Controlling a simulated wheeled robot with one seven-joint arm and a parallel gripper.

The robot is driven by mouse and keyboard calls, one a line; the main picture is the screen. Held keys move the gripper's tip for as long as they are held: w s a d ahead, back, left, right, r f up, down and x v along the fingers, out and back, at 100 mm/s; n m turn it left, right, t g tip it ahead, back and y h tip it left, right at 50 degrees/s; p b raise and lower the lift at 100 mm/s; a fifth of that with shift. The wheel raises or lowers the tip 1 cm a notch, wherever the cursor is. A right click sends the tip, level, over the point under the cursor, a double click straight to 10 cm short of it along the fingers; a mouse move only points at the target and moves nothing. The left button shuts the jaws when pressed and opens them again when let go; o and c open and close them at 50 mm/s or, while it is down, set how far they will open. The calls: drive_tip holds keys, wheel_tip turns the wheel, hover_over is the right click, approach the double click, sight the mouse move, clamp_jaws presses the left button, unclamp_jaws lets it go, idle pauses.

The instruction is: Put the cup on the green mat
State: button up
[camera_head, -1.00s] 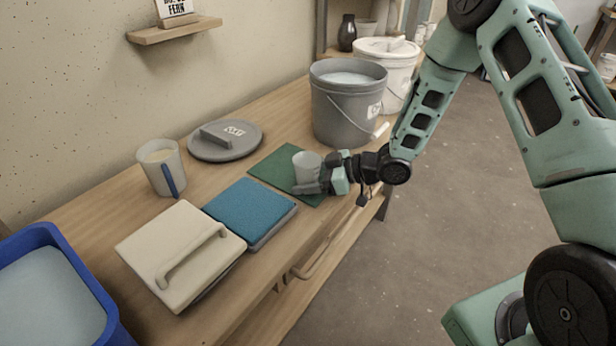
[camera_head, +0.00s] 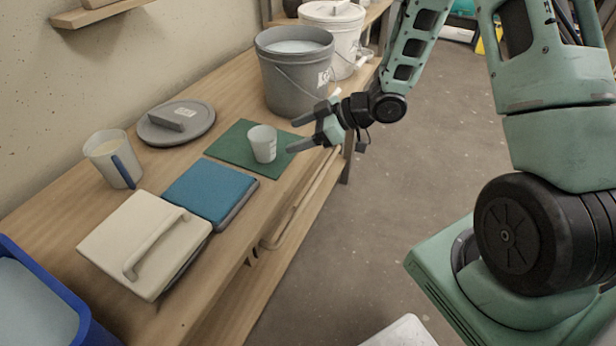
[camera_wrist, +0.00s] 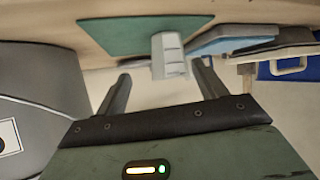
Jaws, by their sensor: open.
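A small pale grey-white cup (camera_head: 263,145) stands upright on the green mat (camera_head: 231,145), towards its right part. The cup also shows in the wrist view (camera_wrist: 168,55), with the mat (camera_wrist: 125,33) behind it. My gripper (camera_head: 291,136) is open and empty, just right of the cup and apart from it. In the wrist view my gripper's fingers (camera_wrist: 163,85) are spread, with the cup beyond their tips.
A grey bucket (camera_head: 292,75) stands behind the mat, with a white bucket (camera_head: 338,30) further back. A grey lid (camera_head: 175,122), a jug (camera_head: 112,160), a blue pad (camera_head: 209,190) and a cream lid with a handle (camera_head: 135,240) occupy the table to the left.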

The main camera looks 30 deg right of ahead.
sight(268, 137)
drive_tip(key=a+r+h, duration=0.2)
drive_tip(key=a, duration=0.1)
drive_tip(key=a+r+h, duration=0.1)
drive_tip(key=a, duration=0.1)
drive_tip(key=shift+s+r+m+g+h, duration=0.2)
drive_tip(key=shift+r+m+g+h, duration=0.1)
drive_tip(key=shift+m+h, duration=0.1)
drive_tip(key=s+a+r+m+g+h, duration=0.1)
drive_tip(key=s+a+r+g, duration=0.1)
drive_tip(key=s, duration=0.7)
drive_tip(key=s+a+r+m+g+h, duration=0.1)
drive_tip(key=s+a+r+g+h, duration=0.1)
drive_tip(key=s, duration=0.8)
drive_tip(key=s+a+r+m+g+h, duration=0.1)
drive_tip(key=s+a+r+g+h, duration=0.1)
drive_tip(key=s, duration=0.7)
drive_tip(key=shift+s+a+r+g, duration=0.15)
drive_tip(key=shift+a+r+g, duration=0.15)
drive_tip(key=shift+a+r, duration=0.6)
drive_tip(key=shift+d+r, duration=0.1)
drive_tip(key=shift+r, duration=0.05)
